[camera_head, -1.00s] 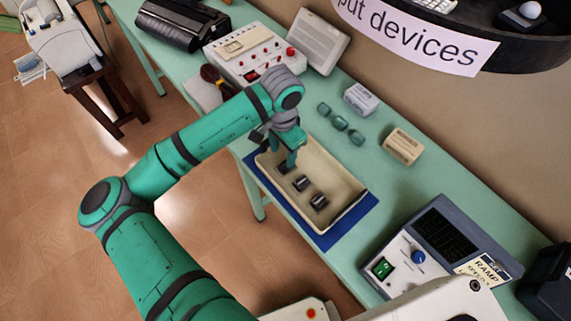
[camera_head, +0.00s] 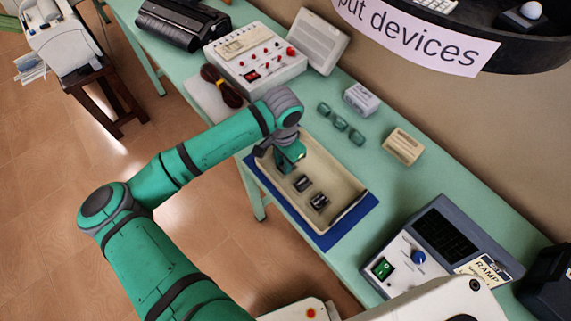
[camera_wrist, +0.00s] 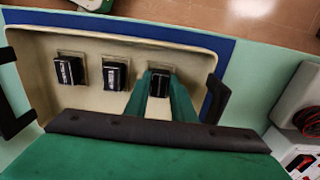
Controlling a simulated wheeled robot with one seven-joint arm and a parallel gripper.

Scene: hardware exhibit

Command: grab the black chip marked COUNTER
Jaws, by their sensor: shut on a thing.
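My gripper (camera_head: 293,163) is down in the beige tray (camera_head: 338,172), at the end of a row of black chips. In the wrist view, its green fingers (camera_wrist: 160,88) are shut on the black chip (camera_wrist: 160,83) at the right of the row. This chip is hidden behind the gripper in the head view. Two other black chips stand in the tray, a middle one (camera_head: 303,183) and an end one (camera_head: 319,201). In the wrist view they are the middle chip (camera_wrist: 113,74) and the left chip (camera_wrist: 68,68). The chip markings are too small to read.
The tray lies on a blue mat (camera_head: 350,226) on the green bench (camera_head: 420,185). Several teal pieces (camera_head: 340,124), a white box (camera_head: 360,98) and a cream box (camera_head: 403,145) sit behind it. An instrument with a screen (camera_head: 430,240) stands to the right, a control box (camera_head: 255,58) to the left.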

